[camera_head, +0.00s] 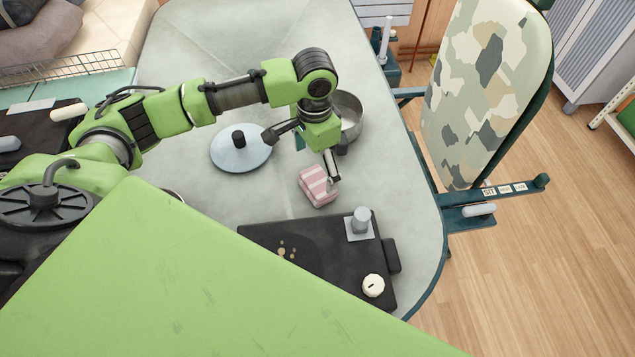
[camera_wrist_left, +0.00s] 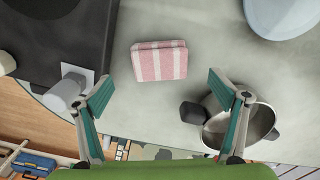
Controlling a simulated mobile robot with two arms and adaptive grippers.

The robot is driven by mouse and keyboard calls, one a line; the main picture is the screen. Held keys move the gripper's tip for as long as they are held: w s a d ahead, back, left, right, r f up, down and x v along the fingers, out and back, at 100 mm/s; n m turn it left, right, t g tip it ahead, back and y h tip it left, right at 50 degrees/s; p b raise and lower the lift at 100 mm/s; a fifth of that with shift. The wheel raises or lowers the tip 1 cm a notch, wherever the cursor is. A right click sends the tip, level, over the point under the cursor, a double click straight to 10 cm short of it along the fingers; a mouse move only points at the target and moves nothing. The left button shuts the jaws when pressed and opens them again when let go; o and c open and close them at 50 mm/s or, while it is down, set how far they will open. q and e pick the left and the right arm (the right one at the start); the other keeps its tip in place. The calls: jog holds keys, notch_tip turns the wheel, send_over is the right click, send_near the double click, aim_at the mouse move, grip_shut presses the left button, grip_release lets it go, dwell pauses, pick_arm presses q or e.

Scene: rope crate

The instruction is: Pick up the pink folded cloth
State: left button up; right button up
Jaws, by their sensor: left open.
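The pink folded cloth (camera_head: 317,186) has white stripes and lies on the grey table, right of the middle in the head view. In the left wrist view the cloth (camera_wrist_left: 159,61) lies flat and whole, above and between the fingertips in the picture. My left gripper (camera_wrist_left: 157,88) is open and empty, its two teal-padded fingers spread apart. In the head view the left gripper (camera_head: 303,150) hangs over the table close to the cloth, and one finger overlaps the cloth's right edge in the picture. Whether it touches cannot be told. My right gripper is not in view.
A metal pot (camera_head: 350,118) stands behind the gripper. A pale blue lid (camera_head: 240,154) with a black knob lies left of the cloth. A black stove (camera_head: 300,262) with a grey block (camera_head: 361,226) and a white dial (camera_head: 373,286) is in front. The grey table (camera_head: 235,40) is bare behind.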

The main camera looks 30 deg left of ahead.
aim_at(317, 182)
pick_arm(q)
notch_tip(317, 182, down, 2)
jog(key=shift+w+f, duration=0.15)
jog(key=shift+f, duration=0.6)
jog(key=f, duration=0.3)
jog(key=shift+d+f, duration=0.2)
jog(key=shift+f, duration=0.5)
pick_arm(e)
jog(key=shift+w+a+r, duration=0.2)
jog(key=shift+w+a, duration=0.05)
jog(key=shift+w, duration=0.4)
pick_arm(q)
jog(key=c, duration=1.3)
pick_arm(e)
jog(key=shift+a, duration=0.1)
pick_arm(q)
jog(key=shift+r, duration=0.15)
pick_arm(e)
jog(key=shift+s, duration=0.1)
